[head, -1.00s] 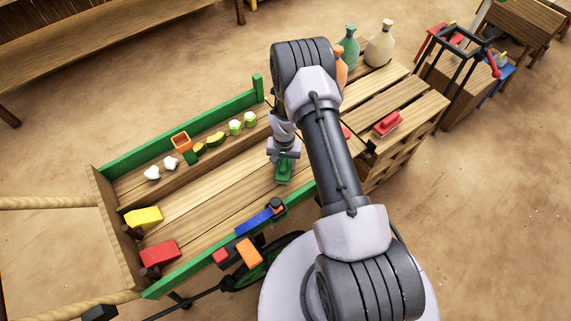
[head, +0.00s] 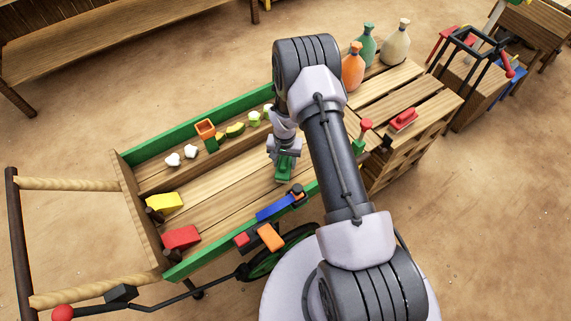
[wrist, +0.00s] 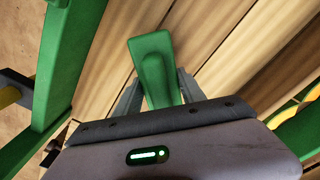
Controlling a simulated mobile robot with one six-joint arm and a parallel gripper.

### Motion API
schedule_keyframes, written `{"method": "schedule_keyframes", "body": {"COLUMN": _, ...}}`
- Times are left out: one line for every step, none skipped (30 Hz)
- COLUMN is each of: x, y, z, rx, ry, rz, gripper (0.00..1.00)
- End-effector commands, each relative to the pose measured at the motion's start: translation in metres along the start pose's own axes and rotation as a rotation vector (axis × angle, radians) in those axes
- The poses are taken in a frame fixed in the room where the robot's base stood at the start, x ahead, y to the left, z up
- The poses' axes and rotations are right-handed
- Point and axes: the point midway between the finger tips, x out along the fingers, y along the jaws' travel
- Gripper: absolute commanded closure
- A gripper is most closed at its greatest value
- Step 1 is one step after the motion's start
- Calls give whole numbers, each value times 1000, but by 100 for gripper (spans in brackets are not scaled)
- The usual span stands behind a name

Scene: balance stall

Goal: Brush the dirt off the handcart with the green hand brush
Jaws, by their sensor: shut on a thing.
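The handcart has a bare plank bed (head: 225,190) and green side rails (head: 185,133). My gripper (head: 284,157) is over the right part of the bed in the head view, shut on the green hand brush (head: 285,169). In the wrist view the brush (wrist: 154,62) stands out between the two fingers, with planks behind it. Its bristles are hidden, so I cannot tell whether they touch the bed. I can make out no clear dirt on the planks. My arm hides the cart's right end.
Yellow (head: 165,202) and red (head: 181,237) blocks lie at the cart's left end. Several small items, among them an orange box (head: 205,128), line the far side. A blue item (head: 276,207) is at the near rail. Bottles (head: 366,45) and a red brush (head: 403,119) stand on crates at right.

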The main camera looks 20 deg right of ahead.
Motion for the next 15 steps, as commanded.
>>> {"method": "schedule_keyframes", "body": {"x": -7, "y": 0, "z": -1, "rx": 0, "ry": 2, "rz": -1, "gripper": 85}}
{"method": "schedule_keyframes", "body": {"x": -10, "y": -1, "z": -2, "rx": -1, "ry": 2, "rz": -1, "gripper": 85}}
{"method": "schedule_keyframes", "body": {"x": -13, "y": -1, "z": -2, "rx": -1, "ry": 2, "rz": -1, "gripper": 85}}
{"method": "schedule_keyframes", "body": {"x": -16, "y": -1, "z": -2, "rx": -1, "ry": 2, "rz": -1, "gripper": 85}}
{"method": "schedule_keyframes", "body": {"x": -19, "y": -1, "z": -3, "rx": -2, "ry": 2, "rz": 0, "gripper": 85}}
{"method": "schedule_keyframes", "body": {"x": -22, "y": -2, "z": -3, "rx": -2, "ry": 1, "rz": 0, "gripper": 85}}
{"method": "schedule_keyframes", "body": {"x": -25, "y": -2, "z": -3, "rx": -2, "ry": 1, "rz": 0, "gripper": 85}}
{"method": "schedule_keyframes", "body": {"x": -28, "y": -2, "z": -4, "rx": -2, "ry": 1, "rz": 0, "gripper": 85}}
{"method": "schedule_keyframes", "body": {"x": -32, "y": -2, "z": -4, "rx": -2, "ry": 1, "rz": 0, "gripper": 85}}
{"method": "schedule_keyframes", "body": {"x": -34, "y": -3, "z": -4, "rx": -3, "ry": 2, "rz": 0, "gripper": 85}}
{"method": "schedule_keyframes", "body": {"x": -37, "y": -3, "z": -5, "rx": -3, "ry": 2, "rz": 0, "gripper": 85}}
{"method": "schedule_keyframes", "body": {"x": -40, "y": -3, "z": -5, "rx": -3, "ry": 2, "rz": 0, "gripper": 85}}
{"method": "schedule_keyframes", "body": {"x": -43, "y": -3, "z": -6, "rx": -4, "ry": 2, "rz": 0, "gripper": 85}}
{"method": "schedule_keyframes", "body": {"x": -46, "y": -4, "z": -6, "rx": -4, "ry": 2, "rz": 0, "gripper": 85}}
{"method": "schedule_keyframes", "body": {"x": -49, "y": -4, "z": -6, "rx": -4, "ry": 2, "rz": 0, "gripper": 85}}
